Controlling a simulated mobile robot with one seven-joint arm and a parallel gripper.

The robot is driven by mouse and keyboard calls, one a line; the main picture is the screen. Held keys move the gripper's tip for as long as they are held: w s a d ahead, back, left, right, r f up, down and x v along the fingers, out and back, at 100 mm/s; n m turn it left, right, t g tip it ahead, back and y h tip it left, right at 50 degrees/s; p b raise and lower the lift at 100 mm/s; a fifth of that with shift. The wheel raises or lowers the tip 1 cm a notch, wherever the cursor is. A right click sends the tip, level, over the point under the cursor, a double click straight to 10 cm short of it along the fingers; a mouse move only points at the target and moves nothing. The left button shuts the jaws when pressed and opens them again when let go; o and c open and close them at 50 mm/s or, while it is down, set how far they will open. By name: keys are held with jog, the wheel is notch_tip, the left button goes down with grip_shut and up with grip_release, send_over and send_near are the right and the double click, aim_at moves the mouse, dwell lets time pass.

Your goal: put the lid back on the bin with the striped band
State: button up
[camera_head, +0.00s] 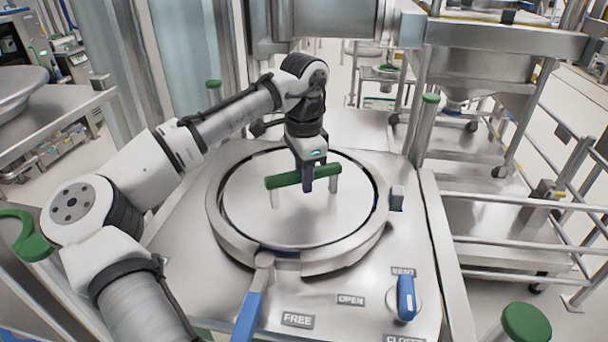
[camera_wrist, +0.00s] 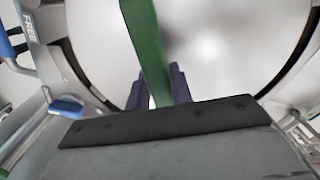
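A round steel lid (camera_head: 250,205) with a green bar handle (camera_head: 278,180) on two short posts lies inside a round steel rim (camera_head: 222,235). A dark gap shows along part of the rim, and I cannot tell whether the lid sits fully down. My gripper (camera_head: 308,178) points down over the handle's middle. In the wrist view, the dark blue fingers (camera_wrist: 160,88) stand on both sides of the green handle (camera_wrist: 148,45), which fills the space between them; they look shut on it. No striped band is visible in either view.
A blue clamp lever (camera_head: 249,312) stands at the rim's front, near FREE and OPEN labels. A blue vent knob (camera_head: 406,298) is at the front right. Green-capped posts (camera_head: 526,322) and steel rails (camera_head: 510,205) surround the steel deck.

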jog(key=o, duration=0.5)
jog(key=shift+s+r, duration=0.1)
jog(key=shift+r, duration=0.05)
jog(key=shift+f, duration=0.25)
notch_tip(320, 180, up, 14)
jog(key=shift+r+b, duration=0.1)
jog(key=shift+b, duration=0.65)
